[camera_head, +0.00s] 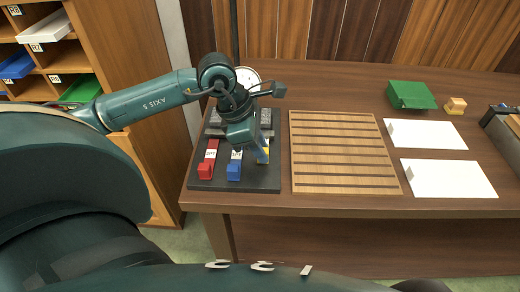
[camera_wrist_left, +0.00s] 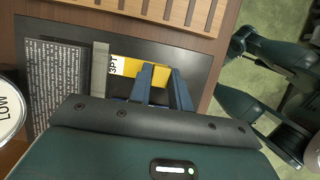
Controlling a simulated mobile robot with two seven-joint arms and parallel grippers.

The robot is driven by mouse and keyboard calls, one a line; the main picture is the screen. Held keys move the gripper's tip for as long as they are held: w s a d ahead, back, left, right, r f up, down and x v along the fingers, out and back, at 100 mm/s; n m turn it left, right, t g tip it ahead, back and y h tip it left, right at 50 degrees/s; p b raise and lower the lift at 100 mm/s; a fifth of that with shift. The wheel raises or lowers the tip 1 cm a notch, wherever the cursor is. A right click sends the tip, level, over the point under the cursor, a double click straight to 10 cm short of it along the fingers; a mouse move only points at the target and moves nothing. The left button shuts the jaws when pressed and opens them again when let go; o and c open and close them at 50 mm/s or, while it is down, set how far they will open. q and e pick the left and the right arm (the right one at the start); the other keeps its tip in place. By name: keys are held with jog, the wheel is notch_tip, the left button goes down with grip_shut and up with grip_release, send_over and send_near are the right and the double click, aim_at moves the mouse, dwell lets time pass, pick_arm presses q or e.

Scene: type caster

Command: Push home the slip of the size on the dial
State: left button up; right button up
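A black board (camera_head: 270,183) carries a red slip (camera_head: 208,160), a blue slip (camera_head: 235,168) and a yellow slip (camera_head: 265,152), side by side with white labels. In the left wrist view the yellow slip (camera_wrist_left: 128,67) has a label ending in "3PT". My left gripper (camera_wrist_left: 162,78) is over its near end, with two separated fingers and yellow showing between them. Whether they touch it is unclear. A round white dial (camera_head: 247,76) stands behind the board, mostly hidden by my wrist. My right gripper is out of view.
A slatted wooden rack (camera_head: 345,190) lies right of the board. White sheets (camera_head: 448,178), a green box (camera_head: 410,94) and a small wooden block (camera_head: 455,105) are further right. A cabinet with coloured trays (camera_head: 45,28) stands at the left.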

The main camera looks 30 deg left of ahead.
pick_arm(q)
jog(key=o, duration=0.4)
jog(key=shift+w+a, duration=0.15)
jog(key=shift+o, duration=0.2)
jog(key=shift+r, duration=0.1)
jog(key=v, duration=1.3)
